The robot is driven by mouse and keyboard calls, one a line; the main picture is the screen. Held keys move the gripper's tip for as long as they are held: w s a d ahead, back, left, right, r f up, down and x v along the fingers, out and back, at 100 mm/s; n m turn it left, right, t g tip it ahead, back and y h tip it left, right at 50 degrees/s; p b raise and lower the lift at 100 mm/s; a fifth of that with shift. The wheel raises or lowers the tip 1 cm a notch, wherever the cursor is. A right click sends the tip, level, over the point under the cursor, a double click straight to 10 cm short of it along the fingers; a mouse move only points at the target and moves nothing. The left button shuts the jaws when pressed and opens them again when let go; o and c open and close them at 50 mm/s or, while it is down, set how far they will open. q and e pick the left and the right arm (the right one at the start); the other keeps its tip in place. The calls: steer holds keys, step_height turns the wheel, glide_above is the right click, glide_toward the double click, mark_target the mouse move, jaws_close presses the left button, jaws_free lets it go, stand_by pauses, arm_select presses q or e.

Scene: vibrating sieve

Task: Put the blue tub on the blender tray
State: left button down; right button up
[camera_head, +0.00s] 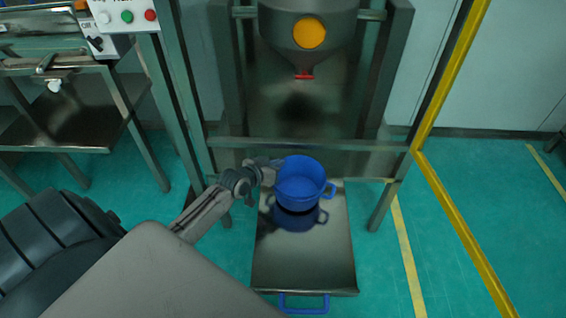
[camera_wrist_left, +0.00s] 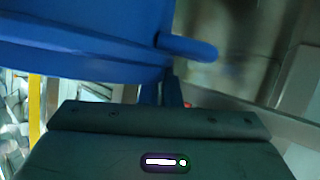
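The blue tub (camera_head: 299,184) is over the far part of the metal blender tray (camera_head: 303,262), upright, with one loop handle showing on its right. A dark reflection of it lies on the tray just below, and the tub looks slightly raised, though the gap is hard to judge. My left gripper (camera_head: 276,168) is at the tub's left side, shut on its left edge or handle; the grip itself is mostly hidden. In the left wrist view the tub (camera_wrist_left: 80,45) fills the upper left, beyond the closely spaced fingers (camera_wrist_left: 162,90). My right gripper is not in view.
A metal hopper (camera_head: 308,25) with a red-rimmed outlet hangs above the tray. A crossbar (camera_head: 310,145) spans the frame behind the tub, with uprights on both sides. The tray's near half is bare, with a blue handle (camera_head: 304,309) at its front. A metal table (camera_head: 75,115) stands left.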

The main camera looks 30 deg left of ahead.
arm_select(q)
steer(key=w, duration=0.2)
steer(key=shift+w+d, duration=0.15)
steer(key=shift+w, duration=0.2)
steer(key=shift+w+f+b, duration=0.4)
steer(key=shift+f, duration=0.3)
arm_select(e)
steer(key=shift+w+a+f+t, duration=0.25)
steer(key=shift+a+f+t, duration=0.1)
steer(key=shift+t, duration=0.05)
arm_select(q)
steer(key=shift+s, duration=0.1)
steer(key=c, duration=2.1)
jaws_free()
steer(key=shift+f, duration=0.1)
steer(key=o, duration=0.5)
